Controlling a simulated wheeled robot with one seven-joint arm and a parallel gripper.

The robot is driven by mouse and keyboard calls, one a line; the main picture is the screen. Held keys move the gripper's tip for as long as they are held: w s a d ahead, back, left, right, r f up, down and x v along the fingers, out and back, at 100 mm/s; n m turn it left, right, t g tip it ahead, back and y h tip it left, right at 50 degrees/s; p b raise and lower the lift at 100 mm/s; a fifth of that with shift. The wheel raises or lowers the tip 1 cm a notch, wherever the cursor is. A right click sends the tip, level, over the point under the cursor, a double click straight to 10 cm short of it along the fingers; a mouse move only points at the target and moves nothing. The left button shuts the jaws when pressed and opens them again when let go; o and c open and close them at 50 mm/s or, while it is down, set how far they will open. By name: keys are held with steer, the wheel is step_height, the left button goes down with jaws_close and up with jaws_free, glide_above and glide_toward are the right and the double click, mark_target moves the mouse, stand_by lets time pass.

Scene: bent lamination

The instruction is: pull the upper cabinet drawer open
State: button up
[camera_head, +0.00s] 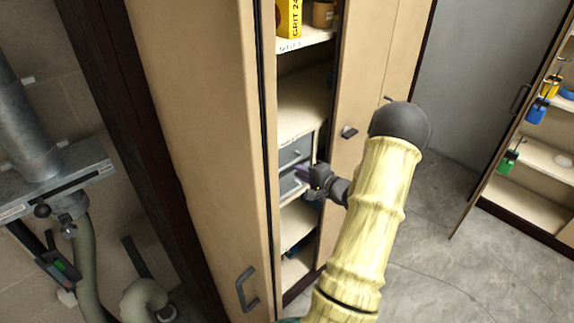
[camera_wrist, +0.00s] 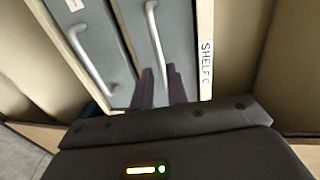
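The upper cabinet drawer (camera_head: 290,155) is a grey front inside the open cabinet, and it looks closed. In the wrist view the picture is turned, so the upper drawer (camera_wrist: 183,30) is the right one, next to the shelf edge. Its pale bar handle (camera_wrist: 153,30) runs down toward my gripper. My gripper (camera_wrist: 160,72) has two purple fingers, apart, with the handle's near end in line with the gap between them. I cannot tell whether they touch it. In the head view my gripper (camera_head: 300,172) is in front of the drawers.
The lower grey drawer (camera_wrist: 85,40) with its own handle (camera_wrist: 88,60) is beside the upper one. A shelf edge labelled SHELF C (camera_wrist: 205,60) borders the upper drawer. Tall cabinet doors (camera_head: 205,130) and (camera_head: 365,90) stand at both sides of the opening.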

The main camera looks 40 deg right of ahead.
mark_target(288, 166)
steer(key=x, duration=0.6)
steer(key=shift+w+f+p, duration=0.15)
steer(key=shift+w+p, duration=0.15)
steer(key=shift+p, duration=0.05)
jaws_close()
